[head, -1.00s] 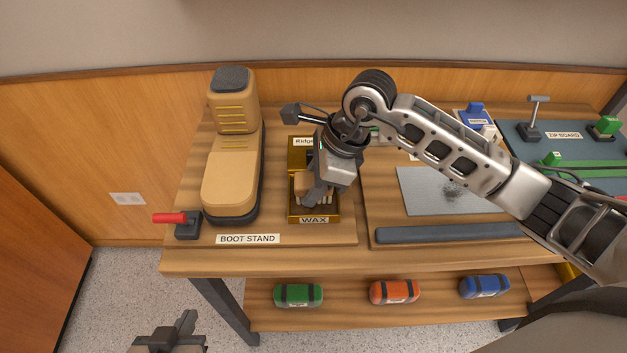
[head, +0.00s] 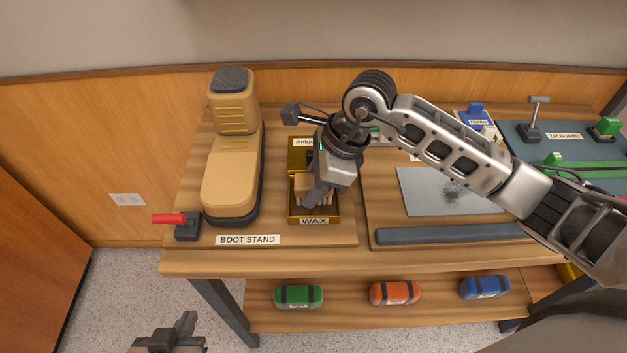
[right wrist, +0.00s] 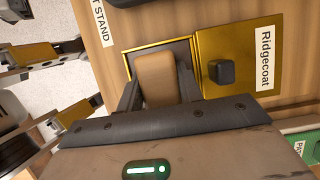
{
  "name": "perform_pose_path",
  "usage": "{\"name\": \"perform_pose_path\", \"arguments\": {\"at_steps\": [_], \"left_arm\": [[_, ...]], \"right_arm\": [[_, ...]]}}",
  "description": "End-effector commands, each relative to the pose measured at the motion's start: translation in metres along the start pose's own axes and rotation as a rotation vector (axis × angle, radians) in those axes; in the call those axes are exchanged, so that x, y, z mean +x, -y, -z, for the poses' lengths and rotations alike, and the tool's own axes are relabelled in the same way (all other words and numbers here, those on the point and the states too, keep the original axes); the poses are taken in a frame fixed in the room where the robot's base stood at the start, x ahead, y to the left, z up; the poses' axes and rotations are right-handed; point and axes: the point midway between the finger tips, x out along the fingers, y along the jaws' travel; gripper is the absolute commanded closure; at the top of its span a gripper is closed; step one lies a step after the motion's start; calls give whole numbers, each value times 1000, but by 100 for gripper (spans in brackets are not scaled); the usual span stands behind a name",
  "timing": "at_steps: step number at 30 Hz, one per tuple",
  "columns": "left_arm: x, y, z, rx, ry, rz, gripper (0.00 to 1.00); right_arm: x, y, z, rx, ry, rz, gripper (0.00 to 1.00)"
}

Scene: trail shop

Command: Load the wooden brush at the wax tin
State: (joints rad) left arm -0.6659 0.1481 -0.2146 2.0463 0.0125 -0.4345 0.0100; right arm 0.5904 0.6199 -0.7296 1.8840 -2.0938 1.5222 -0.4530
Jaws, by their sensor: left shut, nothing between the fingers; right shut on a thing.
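The wax tin (head: 316,219) is a gold-rimmed open box on the bench, labelled WAX, with its lid marked Ridgecoat (right wrist: 240,50) behind it. My right gripper (head: 312,196) is shut on the wooden brush (head: 300,184) and points down into the tin. The brush's pale bristles are at the tin's opening; whether they touch the wax I cannot tell. The right wrist view shows the brush's tan wooden back (right wrist: 156,78) between my fingers, inside the tin's rim. My left gripper (head: 172,335) is low at the bottom left, away from the bench, shut and empty.
A tan boot (head: 231,170) stands left of the tin by the BOOT STAND label, with a red-handled clamp (head: 180,222) at the front left. A grey mat (head: 425,195) lies to the right, behind a dark bar (head: 440,234). Several coloured rolls lie on the lower shelf.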

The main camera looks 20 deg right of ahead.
Motion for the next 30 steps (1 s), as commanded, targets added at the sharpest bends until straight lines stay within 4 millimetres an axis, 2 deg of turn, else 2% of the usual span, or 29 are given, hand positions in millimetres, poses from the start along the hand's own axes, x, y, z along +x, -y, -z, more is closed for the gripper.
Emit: {"name": "perform_pose_path", "arguments": {"at_steps": [24,30], "left_arm": [[-21,-2,33,-1,-3,0,100],[-22,-2,34,-1,-4,0,100]], "right_arm": [[-61,0,-25,0,1,2,82],[-64,0,-26,0,1,1,82]]}}
